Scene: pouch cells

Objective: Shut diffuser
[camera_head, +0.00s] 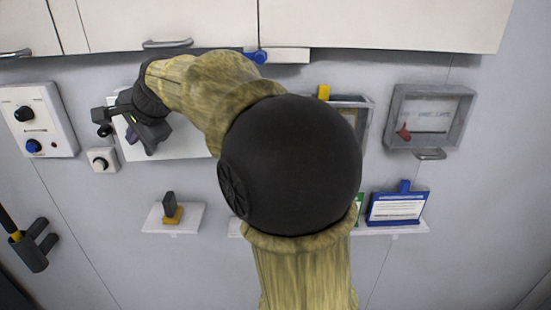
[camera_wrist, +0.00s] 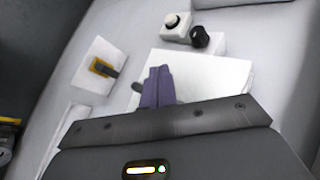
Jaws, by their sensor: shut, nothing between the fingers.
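No part is plainly marked as the diffuser, so I cannot tell which it is. My gripper (camera_head: 132,134) is in front of a white panel (camera_head: 185,140) on the wall, its purple fingers together and empty. In the wrist view the gripper (camera_wrist: 160,72) points at the same white panel (camera_wrist: 212,75), and I cannot tell whether the tips touch it. A black knob (camera_wrist: 199,37) sits on a white block just beyond the fingertips to the right. A small white box with a round dial (camera_head: 102,160) is beside the panel; it also shows in the wrist view (camera_wrist: 177,27).
A control box with knobs (camera_head: 38,120) is at far left. A small shelf (camera_head: 188,220) carries a black and yellow piece (camera_head: 171,212). A grey frame (camera_head: 430,117) and a blue-edged card (camera_head: 397,208) are at right. Cabinets (camera_head: 390,22) overhang above. My arm hides the middle.

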